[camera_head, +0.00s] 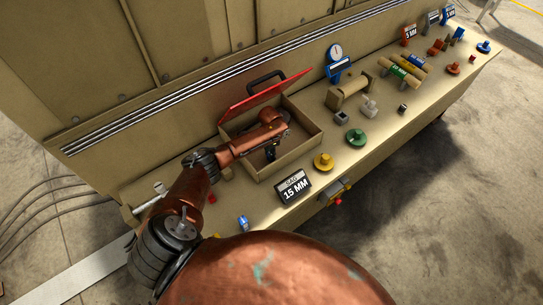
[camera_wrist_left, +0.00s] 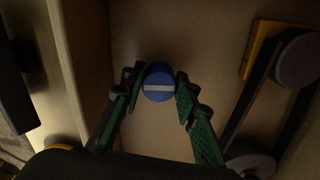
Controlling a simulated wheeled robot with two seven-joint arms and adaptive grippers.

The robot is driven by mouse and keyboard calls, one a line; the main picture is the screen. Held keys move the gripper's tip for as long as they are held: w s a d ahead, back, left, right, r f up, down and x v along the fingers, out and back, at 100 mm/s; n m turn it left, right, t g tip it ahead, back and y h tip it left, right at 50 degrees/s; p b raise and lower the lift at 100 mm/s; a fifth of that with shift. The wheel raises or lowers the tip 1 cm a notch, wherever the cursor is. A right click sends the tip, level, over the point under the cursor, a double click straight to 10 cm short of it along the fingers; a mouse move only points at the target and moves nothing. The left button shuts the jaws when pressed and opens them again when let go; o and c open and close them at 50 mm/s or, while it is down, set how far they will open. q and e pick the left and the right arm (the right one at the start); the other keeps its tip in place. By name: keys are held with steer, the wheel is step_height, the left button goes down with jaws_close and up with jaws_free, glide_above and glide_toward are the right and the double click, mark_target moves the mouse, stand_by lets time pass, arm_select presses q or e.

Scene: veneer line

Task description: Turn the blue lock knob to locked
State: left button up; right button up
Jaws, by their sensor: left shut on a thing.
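The blue lock knob (camera_wrist_left: 159,84) shows in the left wrist view, with a pale bar lying nearly level across its face. My left gripper (camera_wrist_left: 158,88) has its two green fingers on either side of the knob, shut on it. In the head view my left arm reaches over an open beige box (camera_head: 318,143) with a raised red lid (camera_head: 262,98). The left gripper (camera_head: 270,153) is down inside this box, and the knob is hidden there. My right gripper is not in view.
In the wrist view a yellow plate (camera_wrist_left: 258,50) with grey round parts and dark bars lies right of the fingers. A "15 MM" sign (camera_head: 294,187) and a yellow knob (camera_head: 323,161) stand in front of the box. Box walls surround the gripper closely.

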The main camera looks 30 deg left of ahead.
arm_select(q)
steer(key=shift+w+d, duration=0.1)
steer(key=shift+d, duration=0.1)
stand_by(0.3)
steer(key=o, duration=1)
steer(key=shift+o, duration=0.7)
steer(key=shift+a+r, duration=0.1)
step_height(320, 180, up, 12)
